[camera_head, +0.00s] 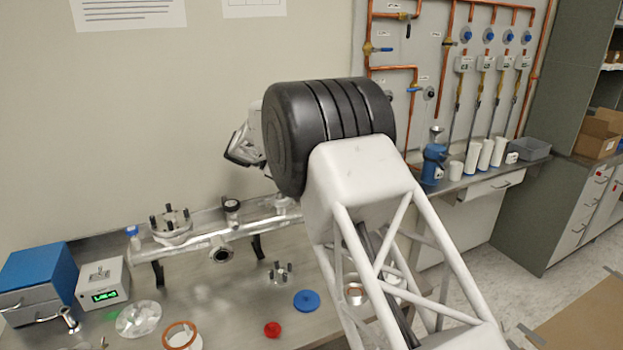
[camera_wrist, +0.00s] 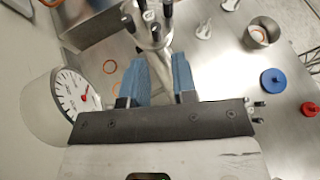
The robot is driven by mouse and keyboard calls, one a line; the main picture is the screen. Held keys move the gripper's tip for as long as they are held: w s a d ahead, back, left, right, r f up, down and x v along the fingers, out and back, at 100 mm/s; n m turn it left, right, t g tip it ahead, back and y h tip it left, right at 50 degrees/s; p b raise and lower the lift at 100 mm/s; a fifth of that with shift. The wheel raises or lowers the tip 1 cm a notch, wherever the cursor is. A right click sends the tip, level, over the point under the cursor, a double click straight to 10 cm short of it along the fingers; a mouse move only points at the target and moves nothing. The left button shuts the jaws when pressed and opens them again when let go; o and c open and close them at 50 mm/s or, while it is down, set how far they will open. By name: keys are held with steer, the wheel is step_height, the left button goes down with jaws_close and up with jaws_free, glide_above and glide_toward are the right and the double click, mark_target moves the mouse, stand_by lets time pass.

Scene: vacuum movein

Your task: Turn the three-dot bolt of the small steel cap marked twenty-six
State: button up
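In the wrist view my gripper (camera_wrist: 160,68) has two blue fingers apart, with a gap between them. A steel flanged cap (camera_wrist: 152,38) with several upright dark-topped bolts lies just beyond the fingertips, on the pipe's line; I cannot tell whether the fingers touch anything. In the head view a small steel cap (camera_head: 280,273) with upright bolts sits on the bench, and a larger bolted flange (camera_head: 170,226) is on the steel pipe (camera_head: 205,236). No number twenty-six or dot marks can be read.
A dial gauge (camera_wrist: 72,94) stands close left of my gripper. A blue cap (camera_head: 306,300), a red cap (camera_head: 272,330) and an orange-rimmed ring (camera_head: 181,333) lie on the bench. A box with a green display (camera_head: 104,284) and a blue-topped box (camera_head: 38,275) stand at left.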

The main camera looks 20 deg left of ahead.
steer(key=shift+w+d+r+n+g+y, duration=0.5)
steer(key=shift+d+r+n+g+y, duration=0.55)
steer(key=shift+y, duration=0.9)
steer(key=shift+w+d+r+n+g+y, duration=0.7)
steer(key=shift+d+y, duration=0.6)
steer(key=shift+y, duration=0.7)
steer(key=shift+w+d+r+n+g+y, duration=0.35)
steer(key=shift+d+r+n+g+y, duration=0.3)
steer(key=shift+d+n+y, duration=0.9)
steer(key=shift+a+r+m+y, duration=0.1)
steer(key=shift+a+m+y, duration=0.3)
steer(key=shift+m, duration=0.1)
steer(key=shift+f, duration=3.9)
